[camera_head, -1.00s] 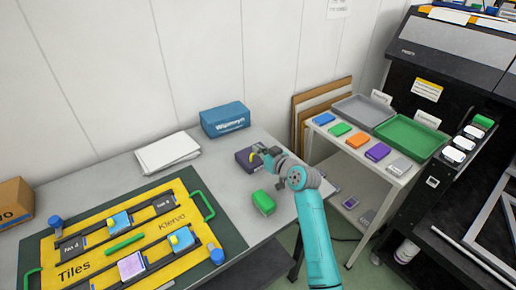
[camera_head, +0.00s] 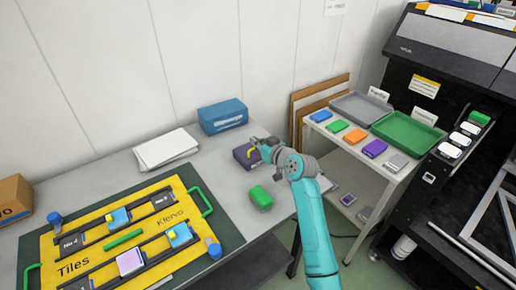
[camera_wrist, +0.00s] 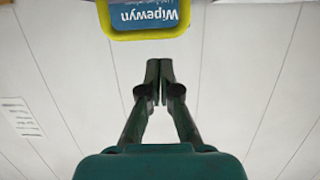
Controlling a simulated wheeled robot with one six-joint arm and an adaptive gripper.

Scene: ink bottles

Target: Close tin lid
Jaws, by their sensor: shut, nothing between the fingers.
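A small dark purple tin (camera_head: 242,157) stands on the grey table below the blue box. A yellow edge (camera_head: 252,153) shows at its right side, close to my gripper (camera_head: 254,143). In the wrist view a yellow-rimmed panel (camera_wrist: 182,32) with a blue "Wipewyn" face is cut off by the top edge; it looks like the tin's lid, but I cannot tell its angle. My gripper (camera_wrist: 159,65) is shut and empty, its tips together and pointing towards the panel. I cannot tell whether they touch it. The tin's far side and hinge are hidden.
A blue box (camera_head: 222,117) stands behind the tin against the wall. A green block (camera_head: 261,197) lies in front. White paper (camera_head: 166,149) and a yellow tile board (camera_head: 75,249) are to the left. A white rack (camera_head: 391,184) with trays stands right.

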